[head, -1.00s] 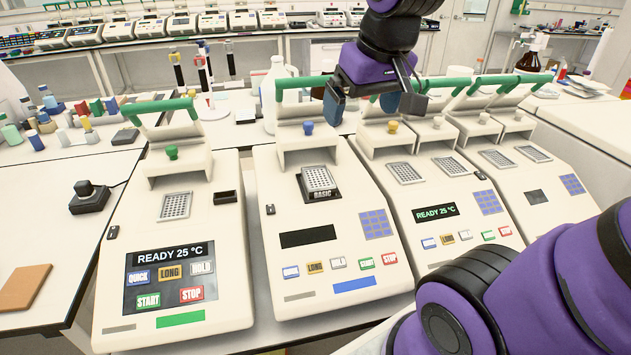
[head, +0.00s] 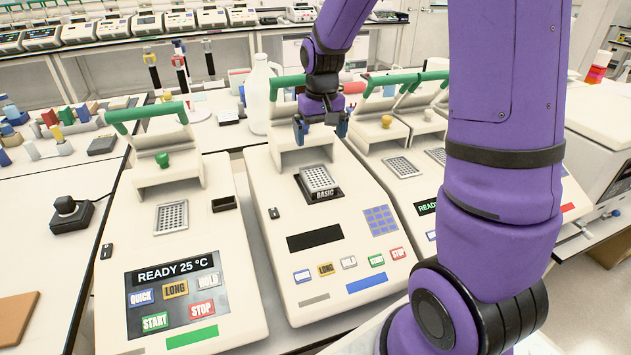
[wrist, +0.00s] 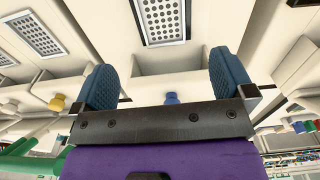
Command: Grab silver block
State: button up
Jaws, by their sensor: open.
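The silver block (head: 318,179) is a small grey piece with a grid of holes. It sits in the well of the second cycler from the left, above the BASIC label. My gripper (head: 321,128) is open and empty, with blue fingertips pointing down, above and behind the block near the cycler's raised lid. In the wrist view my gripper (wrist: 165,78) shows two blue pads spread apart. The silver block (wrist: 163,20) is at the top edge of that view, beyond the fingertips and roughly between them. Nothing touches it.
The left cycler (head: 175,295) reads READY 25 °C and holds a similar grid (head: 171,217). More cyclers stand to the right, partly hidden by my purple arm. A white jug (head: 260,95) stands behind the lids. A black joystick box (head: 71,213) is at left.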

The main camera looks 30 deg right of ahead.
notch_tip(320, 180, down, 3)
jog(key=w, duration=0.1)
send_over(318, 178)
jog(key=f, duration=0.5)
jog(key=shift+w+d, duration=0.25)
jog(key=shift+d, duration=0.1)
jog(key=f, duration=0.4)
jog(key=shift+s+a, duration=0.25)
jog(key=shift+a, duration=0.05)
jog(key=shift+f, duration=0.65)
jog(key=shift+c, duration=0.5)
jog(key=c, duration=1.1)
jog(key=shift+c, duration=0.2)
jog(key=shift+w+r, duration=0.1)
jog(key=shift+r, duration=0.1)
